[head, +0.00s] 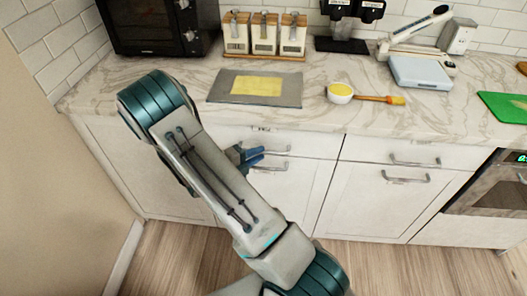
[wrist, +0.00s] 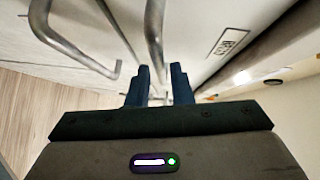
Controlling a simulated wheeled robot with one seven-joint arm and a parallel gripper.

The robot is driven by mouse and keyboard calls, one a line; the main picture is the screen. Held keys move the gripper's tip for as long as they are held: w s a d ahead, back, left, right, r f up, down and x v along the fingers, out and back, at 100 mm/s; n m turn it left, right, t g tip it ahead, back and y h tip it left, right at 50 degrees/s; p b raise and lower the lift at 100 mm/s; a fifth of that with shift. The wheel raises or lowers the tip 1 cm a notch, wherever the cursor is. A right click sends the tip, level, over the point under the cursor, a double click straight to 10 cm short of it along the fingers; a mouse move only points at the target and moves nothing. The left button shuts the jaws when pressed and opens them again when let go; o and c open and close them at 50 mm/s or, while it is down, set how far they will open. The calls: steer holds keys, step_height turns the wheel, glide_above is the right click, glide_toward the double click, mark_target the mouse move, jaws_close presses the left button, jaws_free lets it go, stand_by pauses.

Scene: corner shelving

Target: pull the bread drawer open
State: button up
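My gripper (wrist: 158,82) shows two blue fingers set apart, open, with a gap between them. In the head view my gripper (head: 250,156) is in front of the white cabinet, close to the drawer handles, partly hidden by my arm. A label plate (wrist: 230,42) is on the drawer front beside the near metal handle (wrist: 154,35); its small turned lettering seems to read bread. That handle runs down toward the gap between the fingers; I cannot tell whether they touch it. The drawer front (head: 225,134) under the counter looks closed.
A second handle (wrist: 75,45) is left of the fingers in the wrist view. The marble counter (head: 200,110) above holds a grey board (head: 225,95), a bowl (head: 340,92) and a brush (head: 385,99). A wall (head: 50,160) stands at left. The wooden floor (head: 180,255) in front is clear.

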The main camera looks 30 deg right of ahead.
steer(key=shift+x, duration=1.55)
steer(key=shift+c, duration=0.3)
jaws_close()
